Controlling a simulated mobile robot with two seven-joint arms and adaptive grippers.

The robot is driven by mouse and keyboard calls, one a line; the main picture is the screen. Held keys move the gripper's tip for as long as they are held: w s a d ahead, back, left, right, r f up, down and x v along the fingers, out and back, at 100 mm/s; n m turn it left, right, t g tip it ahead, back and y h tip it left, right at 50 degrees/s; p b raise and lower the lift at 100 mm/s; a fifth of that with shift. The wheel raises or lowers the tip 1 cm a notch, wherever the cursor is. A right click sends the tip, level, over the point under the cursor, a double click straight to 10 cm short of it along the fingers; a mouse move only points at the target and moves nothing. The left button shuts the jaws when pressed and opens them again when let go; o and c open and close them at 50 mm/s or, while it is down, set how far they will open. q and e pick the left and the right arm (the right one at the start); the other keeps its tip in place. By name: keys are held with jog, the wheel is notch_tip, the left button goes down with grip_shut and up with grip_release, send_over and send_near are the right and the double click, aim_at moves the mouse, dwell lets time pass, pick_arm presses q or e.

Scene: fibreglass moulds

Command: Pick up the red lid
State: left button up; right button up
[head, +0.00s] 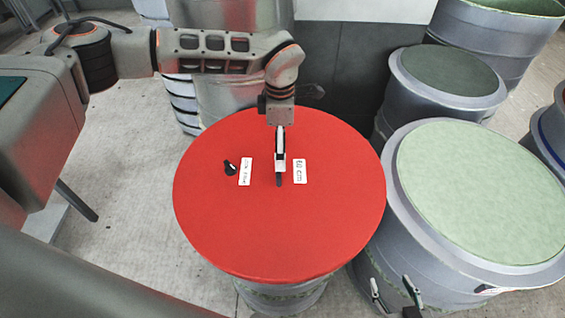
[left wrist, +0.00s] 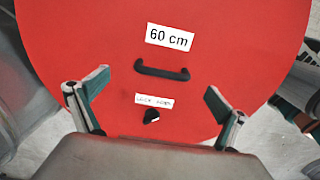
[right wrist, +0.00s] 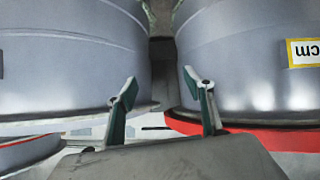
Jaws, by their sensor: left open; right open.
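The red lid (head: 235,225) is a large round disc lying on top of a grey drum. It carries a black handle (left wrist: 162,72), a small black knob (left wrist: 151,116) and two white labels, one reading "60 cm" (left wrist: 169,37). My left gripper (head: 280,158) is over the lid near the handle, seen edge-on in the head view. In the left wrist view the left gripper (left wrist: 158,88) is open and empty, its fingers either side of the knob and handle. My right gripper (right wrist: 160,80) is open and empty; in the head view the right gripper (head: 391,284) shows low, right of the lid.
A wide grey mould (head: 410,230) with a pale green top stands close at the right of the lid. A smaller grey mould (head: 450,95) is behind it, with another at the top right. Light floor (head: 125,215) is clear at the left.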

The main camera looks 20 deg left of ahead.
pick_arm(q)
jog(key=shift+s+f, duration=0.35)
jog(key=shift+f, duration=0.5)
jog(key=shift+a+f+p, duration=0.1)
jog(key=shift+f+p, duration=0.35)
jog(key=shift+f, duration=2.3)
jog(key=c, duration=2.1)
jog(key=shift+r, duration=0.1)
jog(key=shift+c, duration=0.4)
